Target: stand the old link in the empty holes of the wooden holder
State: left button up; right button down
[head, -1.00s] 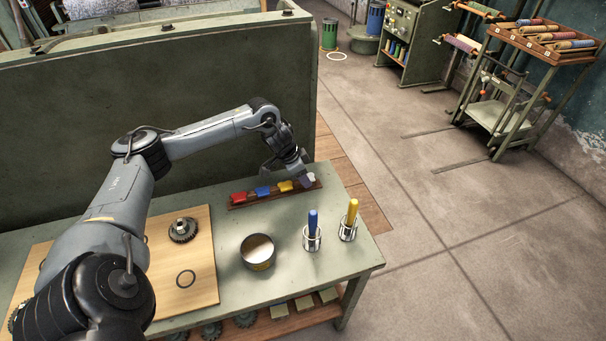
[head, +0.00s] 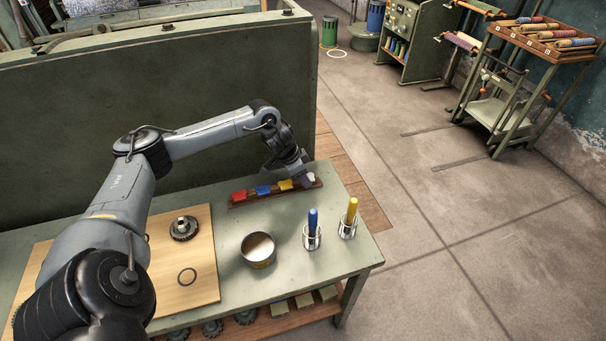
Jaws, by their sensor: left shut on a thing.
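The dark red-brown wooden holder (head: 262,199) lies along the back of the green bench. Red (head: 239,196), blue (head: 262,190) and yellow (head: 285,185) pieces stand along it from left to right. My left gripper (head: 303,181) is low over its right end, shut on a small pale piece (head: 309,177), which I take to be the old link. The gripper hides much of this piece, and I cannot tell whether its lower end is in the holes. The holes are too small to make out. My right gripper is not in view.
A round tin (head: 258,262) and two metal cups with a blue handle (head: 313,219) and a yellow handle (head: 351,212) stand in front of the holder. A tall green panel (head: 200,90) stands behind.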

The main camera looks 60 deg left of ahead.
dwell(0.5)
pick_arm(q)
jog(key=shift+f+p, duration=0.25)
jog(key=shift+p, duration=0.2)
dwell(0.3)
jog(key=o, duration=1.7)
jog(key=shift+r, duration=0.1)
